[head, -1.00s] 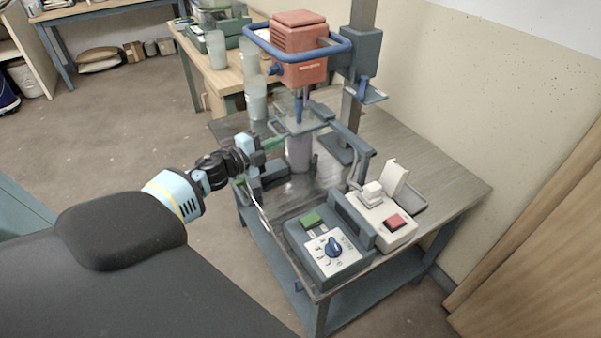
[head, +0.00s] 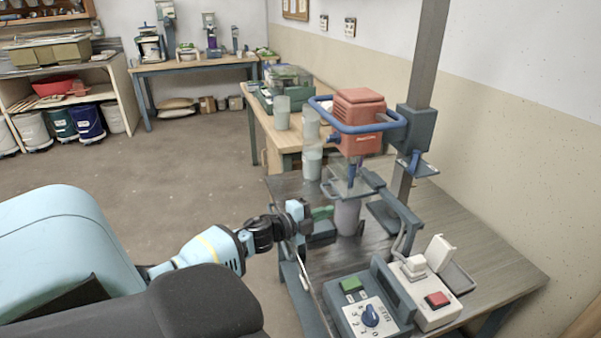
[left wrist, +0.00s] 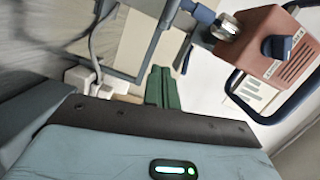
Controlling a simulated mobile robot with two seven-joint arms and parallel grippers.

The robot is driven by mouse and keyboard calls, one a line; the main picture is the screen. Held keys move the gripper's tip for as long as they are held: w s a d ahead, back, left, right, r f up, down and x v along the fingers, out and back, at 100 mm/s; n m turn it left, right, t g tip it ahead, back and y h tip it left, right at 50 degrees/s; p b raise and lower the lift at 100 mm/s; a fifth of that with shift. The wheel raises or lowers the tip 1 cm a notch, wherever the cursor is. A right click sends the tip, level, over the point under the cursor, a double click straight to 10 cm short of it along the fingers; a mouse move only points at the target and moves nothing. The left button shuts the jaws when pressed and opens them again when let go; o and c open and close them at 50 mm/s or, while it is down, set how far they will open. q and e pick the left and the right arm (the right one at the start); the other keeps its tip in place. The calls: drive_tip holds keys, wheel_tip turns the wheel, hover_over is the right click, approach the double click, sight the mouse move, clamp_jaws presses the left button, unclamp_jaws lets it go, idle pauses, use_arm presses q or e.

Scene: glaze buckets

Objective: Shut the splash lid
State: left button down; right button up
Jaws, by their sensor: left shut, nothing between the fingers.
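The splash lid (head: 343,186) is a clear, thin plate around the mixer's shaft, above a grey-white bucket (head: 347,217). Whether it touches the bucket's rim, I cannot tell. My left gripper (head: 325,212) has green fingers, shut and empty, just left of the bucket and slightly below the lid. In the left wrist view its fingers (left wrist: 162,88) point toward a clear plate with a dark edge, which seems to be the lid (left wrist: 143,42). My right gripper is in neither view.
The red mixer head (head: 360,120) with its blue guard ring hangs from a column (head: 420,60) above the bucket. A control box with a dial (head: 370,316) and a white switch box (head: 432,300) stand at the front. Cups (head: 312,162) stand behind on the left.

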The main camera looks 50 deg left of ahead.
use_arm(q)
drive_tip(key=v, duration=0.7)
drive_tip(key=shift+s+a+f, duration=0.15)
drive_tip(key=shift+s+a, duration=0.1)
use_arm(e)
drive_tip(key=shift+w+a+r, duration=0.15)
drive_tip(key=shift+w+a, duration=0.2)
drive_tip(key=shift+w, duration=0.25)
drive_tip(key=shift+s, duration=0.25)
use_arm(q)
drive_tip(key=s+d+f+n+g+y+p, duration=0.25)
drive_tip(key=s+d+f+n+g, duration=0.25)
drive_tip(key=s+d+f+n, duration=1.15)
drive_tip(key=s+d+f+g+h+p, duration=0.1)
drive_tip(key=s+d+f+g, duration=0.1)
drive_tip(key=s+d, duration=1)
drive_tip(key=s+g, duration=0.1)
drive_tip(key=s, duration=0.2)
drive_tip(key=shift+s+d+f+p, duration=0.15)
drive_tip(key=shift+d+f+p, duration=0.05)
drive_tip(key=shift+p, duration=0.2)
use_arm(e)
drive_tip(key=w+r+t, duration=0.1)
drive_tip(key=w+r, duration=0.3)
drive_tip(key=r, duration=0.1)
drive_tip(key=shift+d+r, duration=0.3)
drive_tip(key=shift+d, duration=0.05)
